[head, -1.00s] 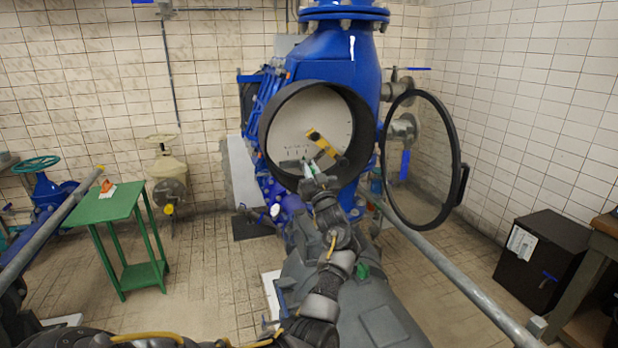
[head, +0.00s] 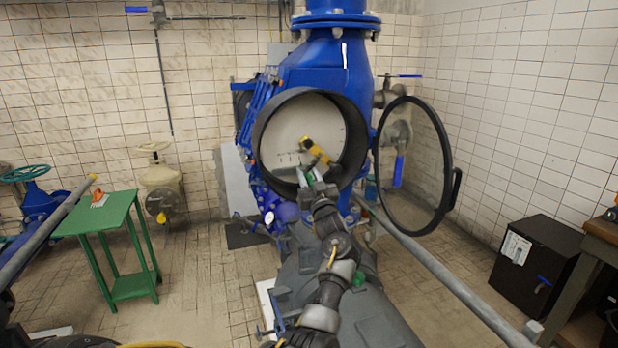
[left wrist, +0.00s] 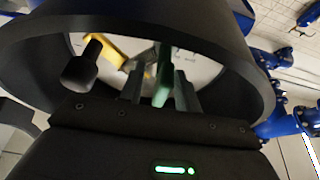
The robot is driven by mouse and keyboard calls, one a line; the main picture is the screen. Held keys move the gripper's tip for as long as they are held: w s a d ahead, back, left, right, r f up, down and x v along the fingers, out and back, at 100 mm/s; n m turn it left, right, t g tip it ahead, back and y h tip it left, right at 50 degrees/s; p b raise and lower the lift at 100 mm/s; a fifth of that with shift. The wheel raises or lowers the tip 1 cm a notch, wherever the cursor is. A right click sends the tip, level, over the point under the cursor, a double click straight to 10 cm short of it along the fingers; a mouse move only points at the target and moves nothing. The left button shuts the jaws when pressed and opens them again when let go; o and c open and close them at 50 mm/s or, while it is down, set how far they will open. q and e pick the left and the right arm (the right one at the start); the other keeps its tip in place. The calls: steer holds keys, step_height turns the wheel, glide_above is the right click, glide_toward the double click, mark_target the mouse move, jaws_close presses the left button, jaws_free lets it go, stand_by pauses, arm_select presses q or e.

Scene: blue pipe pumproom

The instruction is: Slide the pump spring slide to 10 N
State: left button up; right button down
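The round black pump housing (head: 262,150) stands open, with a pale dial face (head: 285,125) inside. A yellow bar (head: 317,150) lies slantwise across the dial; it also shows in the left wrist view (left wrist: 103,48). Short dark scale marks sit left of it, too small to read. My left gripper (head: 309,176) reaches into the housing's lower part, just below the bar. In the left wrist view, a green piece (left wrist: 163,78) stands between its grey fingers; I cannot tell whether they grip it. A black knob-like part (left wrist: 82,65) is left of the fingers. My right gripper is not in view.
The round black-rimmed cover (head: 446,140) hangs open to the right of the housing. A grey pipe rail (head: 450,282) runs across the lower right. A green table (head: 100,213) stands at left, and a black cabinet (head: 535,258) at right.

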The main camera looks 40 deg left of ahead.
arm_select(q)
steer(key=b+v, duration=0.3)
steer(key=v, duration=0.7)
steer(key=shift+d+f, duration=0.1)
